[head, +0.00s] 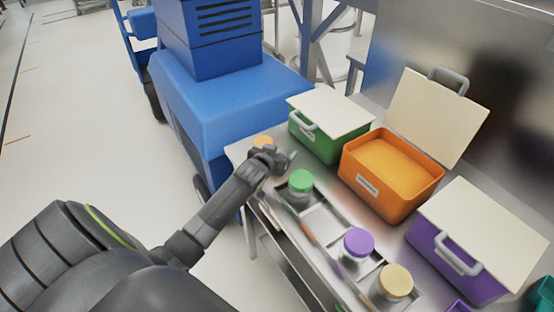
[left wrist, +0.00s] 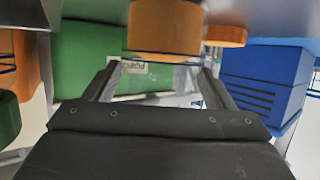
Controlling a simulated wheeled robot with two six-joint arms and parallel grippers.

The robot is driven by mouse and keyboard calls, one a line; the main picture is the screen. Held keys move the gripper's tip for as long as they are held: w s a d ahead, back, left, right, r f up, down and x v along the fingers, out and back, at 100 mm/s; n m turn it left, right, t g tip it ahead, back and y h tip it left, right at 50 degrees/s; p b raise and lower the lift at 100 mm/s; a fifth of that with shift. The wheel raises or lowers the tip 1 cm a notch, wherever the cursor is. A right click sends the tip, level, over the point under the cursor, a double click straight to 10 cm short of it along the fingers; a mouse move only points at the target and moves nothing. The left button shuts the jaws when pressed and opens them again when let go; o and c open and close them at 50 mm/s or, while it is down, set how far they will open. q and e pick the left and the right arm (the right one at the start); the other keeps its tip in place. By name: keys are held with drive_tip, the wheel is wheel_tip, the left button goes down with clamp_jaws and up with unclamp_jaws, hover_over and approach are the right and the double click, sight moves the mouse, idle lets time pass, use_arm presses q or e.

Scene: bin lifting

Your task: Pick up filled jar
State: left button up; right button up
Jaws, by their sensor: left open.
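Several lidded jars stand along the metal table's front side: an orange-lidded jar (head: 263,141), a green-lidded jar (head: 300,181), a purple-lidded jar (head: 357,243) and a tan-lidded jar (head: 394,284). How full each is cannot be told. My left gripper (head: 287,160) is beside the orange-lidded jar, between it and the green-lidded one, and partly covers the former. In the left wrist view the fingers (left wrist: 160,70) are apart with nothing held. An orange round shape (left wrist: 163,30), seemingly the orange-lidded jar, shows near the fingertips. My right gripper is out of view.
A closed green bin (head: 322,148), an open orange bin (head: 375,195) and a closed purple bin (head: 455,264) stand behind the jars. A tray with compartments (head: 320,222) lies at the front edge. A blue machine (head: 235,100) stands close beyond the table's left end.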

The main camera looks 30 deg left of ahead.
use_arm(q)
drive_tip(key=shift+x, duration=0.85)
drive_tip(key=shift+c, duration=0.5)
drive_tip(key=shift+s, duration=0.1)
drive_tip(key=c, duration=1.2)
